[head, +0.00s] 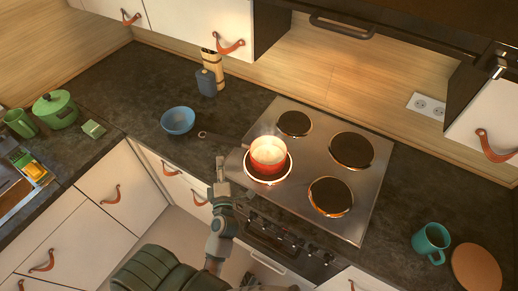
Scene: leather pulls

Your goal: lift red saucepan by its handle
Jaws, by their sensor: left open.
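The red saucepan (268,157) stands upright on the front-left burner of the steel stove top. It holds something pale. Its dark handle (222,139) points left over the counter and ends in a ring. My left gripper (221,166) is open and empty. In the picture it is just below the handle, in front of the counter edge. I cannot tell the exact gap between them. My right gripper is not in view.
The stove top (305,122) has other bare burners. A blue bowl (178,121) stands left of the handle, with a dark bottle (206,83) behind. A teal mug (431,242) and a round board (476,268) are at the right.

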